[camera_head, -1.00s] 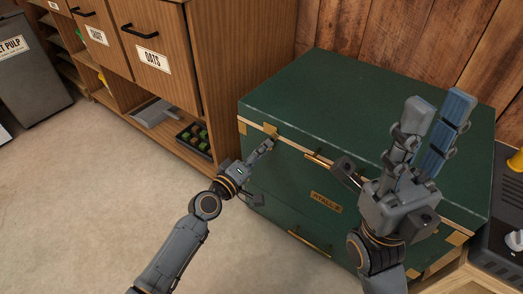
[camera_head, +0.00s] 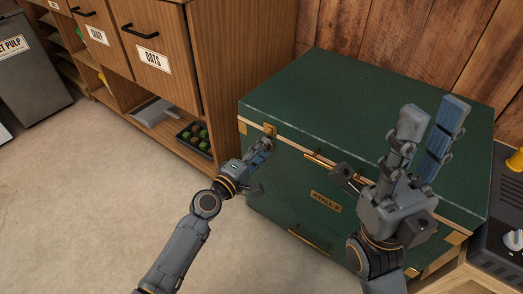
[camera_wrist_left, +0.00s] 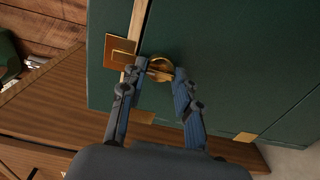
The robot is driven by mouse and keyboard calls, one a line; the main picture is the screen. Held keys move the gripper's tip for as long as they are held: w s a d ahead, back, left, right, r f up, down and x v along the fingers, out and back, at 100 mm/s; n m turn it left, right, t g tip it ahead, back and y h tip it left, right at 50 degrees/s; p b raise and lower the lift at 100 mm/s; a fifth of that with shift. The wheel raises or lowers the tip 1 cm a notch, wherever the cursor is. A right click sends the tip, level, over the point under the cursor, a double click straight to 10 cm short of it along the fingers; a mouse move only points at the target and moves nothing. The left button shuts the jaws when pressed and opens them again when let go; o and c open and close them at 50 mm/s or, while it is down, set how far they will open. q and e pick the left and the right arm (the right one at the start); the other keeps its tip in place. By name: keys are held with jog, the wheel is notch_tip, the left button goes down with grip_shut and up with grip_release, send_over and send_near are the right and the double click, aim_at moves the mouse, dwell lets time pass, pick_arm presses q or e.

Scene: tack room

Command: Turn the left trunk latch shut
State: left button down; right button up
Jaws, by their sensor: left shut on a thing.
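The green trunk (camera_head: 300,95) stands against the wood wall with its lid down. Its left latch (camera_head: 270,129) is brass, at the front left under the lid edge. In the left wrist view the latch shows as a square brass plate (camera_wrist_left: 119,50) on one side of the seam and a round brass part (camera_wrist_left: 161,66) on the other. My left gripper (camera_head: 262,148) is at this latch, its fingers (camera_wrist_left: 155,76) shut on the round brass part and partly hiding it. My right gripper (camera_head: 430,130) is raised in front of the trunk's right side, fingers spread apart, holding nothing.
A wooden cabinet (camera_head: 235,60) with labelled drawers stands close to the left of the trunk. A black tray (camera_head: 193,136) sits on its low shelf. A dark appliance (camera_head: 500,235) is at the right. The floor (camera_head: 90,200) at the left is clear.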

pick_arm(q)
jog(key=c, duration=1)
grip_release()
jog(key=shift+o, duration=0.2)
jog(key=v, duration=1.2)
